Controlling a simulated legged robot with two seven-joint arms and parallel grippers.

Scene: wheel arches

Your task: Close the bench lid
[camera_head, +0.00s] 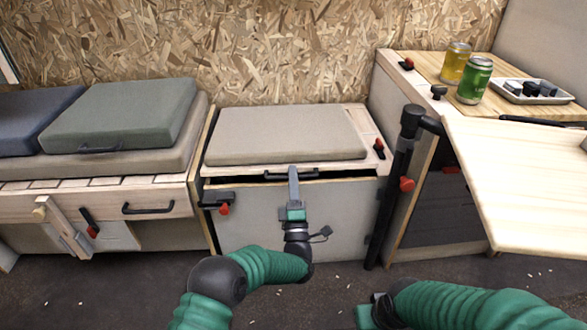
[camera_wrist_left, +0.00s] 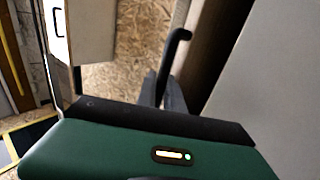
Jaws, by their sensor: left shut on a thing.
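The bench lid (camera_head: 280,171) is a pale wooden panel with a beige cushion (camera_head: 285,134) on it. A dark gap shows between its front edge and the grey bench front (camera_head: 340,210). A black bar handle (camera_head: 268,176) is on the lid's front edge; a black bar also shows in the left wrist view (camera_wrist_left: 173,58). My left gripper (camera_head: 293,174) reaches up to the handle and is shut on it, hiding its middle. My right arm comes in at the bottom right; its gripper (camera_head: 370,314) is low over the floor, and its fingers cannot be made out.
A red-knobbed latch (camera_head: 222,204) is on the bench's left front. A black post (camera_head: 392,190) and a pale tabletop (camera_head: 525,180) stand to the right. Two cans (camera_head: 474,80) and a tray (camera_head: 532,90) sit on the counter. A green cushioned seat (camera_head: 120,115) is at left.

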